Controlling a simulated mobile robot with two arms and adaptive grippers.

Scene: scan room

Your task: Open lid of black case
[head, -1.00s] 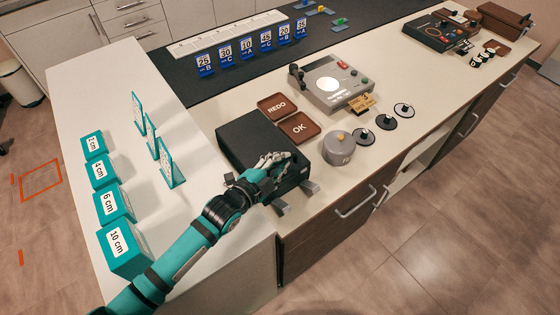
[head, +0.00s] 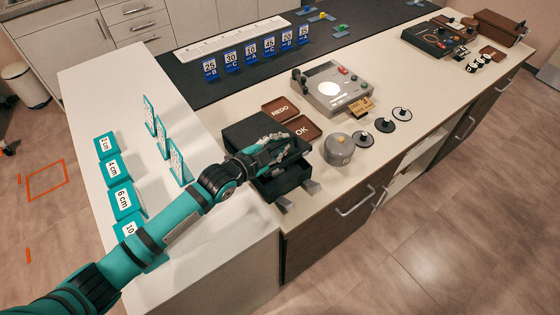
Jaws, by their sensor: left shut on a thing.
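The black case (head: 246,131) stands on the white counter, near the corner. Its lid is partly raised at the front, and a dark opening (head: 287,181) shows between the lid and the lower box. My left gripper (head: 279,149) is at the lid's front edge and is shut on the lid. The fingers and forearm hide part of the lid and the left side of the case. Two grey tabs (head: 284,205) stick out at the foot of the case's front. My right gripper is not in view.
REDO (head: 279,110) and OK (head: 303,130) trays lie close behind and right of the case. A grey round pot (head: 339,149) stands to the right. Teal size blocks (head: 121,199) and upright teal frames (head: 162,139) stand left, near my arm.

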